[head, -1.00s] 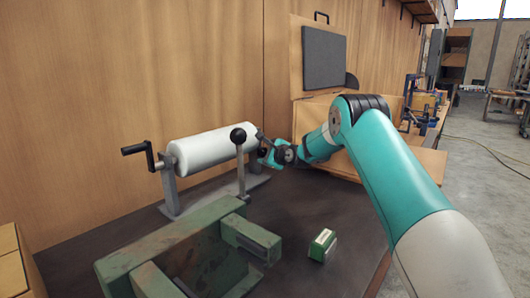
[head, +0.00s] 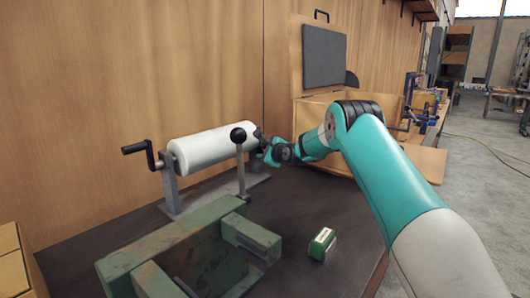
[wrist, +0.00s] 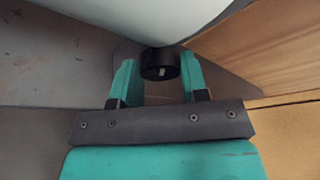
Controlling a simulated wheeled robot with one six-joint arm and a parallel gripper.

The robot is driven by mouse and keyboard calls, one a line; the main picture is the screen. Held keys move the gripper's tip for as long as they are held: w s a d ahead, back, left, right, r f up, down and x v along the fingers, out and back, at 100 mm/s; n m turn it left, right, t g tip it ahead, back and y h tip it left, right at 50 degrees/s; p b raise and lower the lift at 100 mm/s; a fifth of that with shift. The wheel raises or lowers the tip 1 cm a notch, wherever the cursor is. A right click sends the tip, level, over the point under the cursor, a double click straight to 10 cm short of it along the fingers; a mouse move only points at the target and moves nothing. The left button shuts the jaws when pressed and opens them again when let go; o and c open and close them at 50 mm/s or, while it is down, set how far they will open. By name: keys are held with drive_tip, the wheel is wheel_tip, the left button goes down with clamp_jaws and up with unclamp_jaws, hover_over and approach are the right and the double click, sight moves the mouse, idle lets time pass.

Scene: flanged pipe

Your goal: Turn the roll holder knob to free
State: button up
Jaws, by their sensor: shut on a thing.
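The roll holder stands on the dark bench with a white roll (head: 212,148) on it and a black crank handle (head: 139,150) at its left end. The black knob (wrist: 160,63) sits at the right end, just below the white roll in the wrist view. A small light mark shows on its face. My gripper (head: 264,150) is at that end in the head view. In the wrist view my gripper (wrist: 160,78) has its two teal fingers on either side of the knob, shut on it. The knob is mostly hidden by my gripper in the head view.
A lever with a black ball (head: 238,135) rises in front of the roll. A green metal vise-like frame (head: 185,245) stands at the front, with a small green and white box (head: 322,243) to its right. A wooden box (head: 345,110) is behind my arm.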

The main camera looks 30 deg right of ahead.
drive_tip(key=shift+r, duration=0.1)
drive_tip(key=shift+d+m+g+y+p, duration=0.1)
drive_tip(key=shift+m+g+y+p, duration=0.5)
drive_tip(key=shift+m+p, duration=0.7)
drive_tip(key=shift+d+m+g+y+p, duration=0.1)
drive_tip(key=shift+m+g+y+p, duration=0.45)
drive_tip(key=shift+m+p, duration=0.75)
drive_tip(key=o, duration=0.9)
drive_tip(key=shift+o, duration=0.2)
